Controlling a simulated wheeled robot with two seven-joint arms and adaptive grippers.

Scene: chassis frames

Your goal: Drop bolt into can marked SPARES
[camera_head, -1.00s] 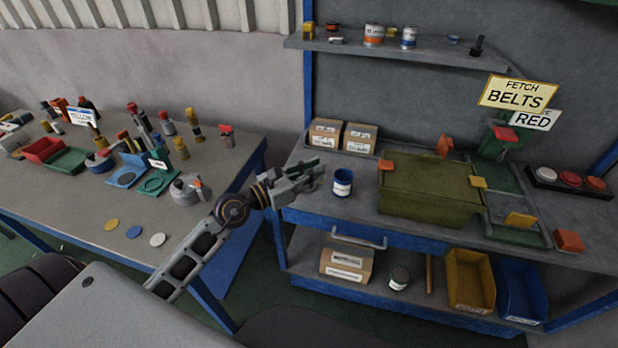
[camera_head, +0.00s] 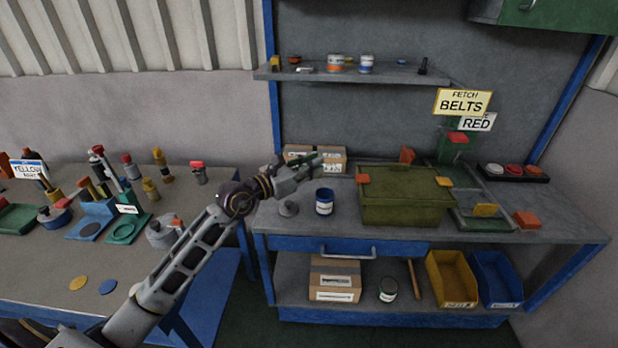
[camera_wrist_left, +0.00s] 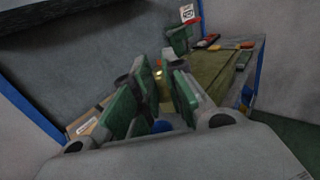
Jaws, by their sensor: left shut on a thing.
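My left gripper (camera_head: 312,165) is above the grey bench, at the upper left of a blue can with a white label (camera_head: 324,202); the label is too small to read. In the left wrist view, the green-padded fingers (camera_wrist_left: 160,90) are closed around a small brass-coloured piece (camera_wrist_left: 160,84), probably the bolt, mostly hidden by the pads. A blue patch, probably the can (camera_wrist_left: 162,126), shows below the fingers. Other cans are a white and orange one (camera_head: 335,63) and a white and blue one (camera_head: 366,64) on the wall shelf, and a dark one (camera_head: 388,289) below. My right gripper is out of view.
A small grey part (camera_head: 289,208) stands just left of the blue can. A large olive bin (camera_head: 402,198) stands to its right. Cardboard boxes (camera_head: 330,160) are behind the gripper. A table with many parts (camera_head: 60,270) is at the left.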

